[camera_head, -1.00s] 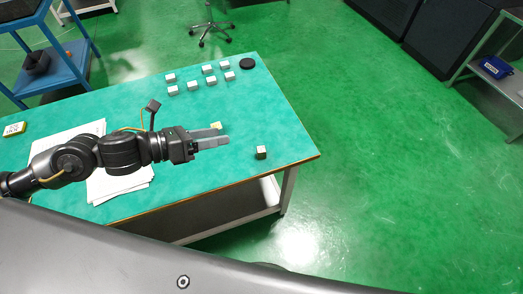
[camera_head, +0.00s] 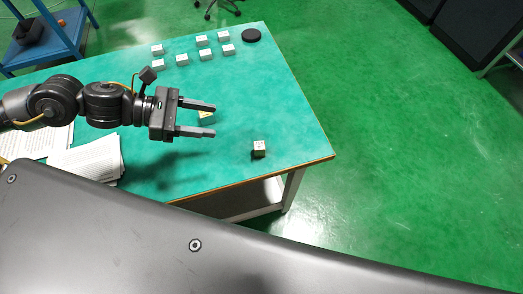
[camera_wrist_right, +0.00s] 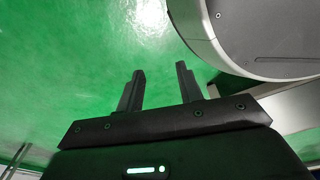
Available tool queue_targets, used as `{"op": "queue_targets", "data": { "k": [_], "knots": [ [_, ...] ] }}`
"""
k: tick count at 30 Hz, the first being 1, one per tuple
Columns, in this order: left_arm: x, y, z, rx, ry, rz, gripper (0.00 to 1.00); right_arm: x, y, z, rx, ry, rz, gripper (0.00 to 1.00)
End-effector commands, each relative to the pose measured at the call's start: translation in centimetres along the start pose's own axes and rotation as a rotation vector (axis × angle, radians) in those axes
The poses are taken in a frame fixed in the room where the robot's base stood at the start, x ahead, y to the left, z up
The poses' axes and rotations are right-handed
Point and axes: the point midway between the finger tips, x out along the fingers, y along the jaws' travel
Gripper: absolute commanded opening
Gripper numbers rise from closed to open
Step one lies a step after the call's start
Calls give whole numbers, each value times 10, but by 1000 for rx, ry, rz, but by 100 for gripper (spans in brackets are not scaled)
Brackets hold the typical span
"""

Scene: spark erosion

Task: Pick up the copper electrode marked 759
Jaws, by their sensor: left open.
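My left gripper (camera_head: 212,119) is open and empty above the green-topped table (camera_head: 285,115), its fingers pointing right. A small block with a pale top (camera_head: 259,148) stands alone near the table's front right edge, to the right of and slightly below the fingertips in the picture. A yellowish block (camera_head: 206,117) shows partly between and behind the left fingers. Markings on the blocks are too small to read, so I cannot tell which is 759. My right gripper (camera_wrist_right: 158,80) is open and empty in the right wrist view, over green floor.
Several white-grey blocks (camera_head: 182,59) stand in rows at the table's back, beside a black round disc (camera_head: 251,35). Paper sheets (camera_head: 88,160) lie at the left. A blue shelf cart (camera_head: 50,42) stands at the back left.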

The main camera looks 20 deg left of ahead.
Motion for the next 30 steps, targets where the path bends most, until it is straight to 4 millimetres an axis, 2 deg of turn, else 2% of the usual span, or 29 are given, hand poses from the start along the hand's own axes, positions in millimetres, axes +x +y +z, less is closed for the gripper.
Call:
{"op": "queue_targets", "data": {
  "k": [1, 6, 10, 14, 20, 30],
  "knots": [
    [10, 0, -23, -1, 0, 0, 53, 20, 0, -4, 1, 7, 2, 36],
    [26, 0, -62, -1, 0, 0, 53, 43, 4, -24, 2, 21, 8, 36],
    [34, 0, -82, -1, 0, 1, 53, 50, 6, -36, 3, 30, 12, 36],
    [36, 0, -87, -1, 0, 1, 53, 49, 7, -41, 4, 32, 14, 36],
    [38, 0, -85, -2, -3, 0, 53, 47, 8, -40, 3, 30, 15, 36],
    [81, 0, -83, -2, -5, 1, 53, 62, 14, -11, -5, 10, 24, 36]
  ]
}}
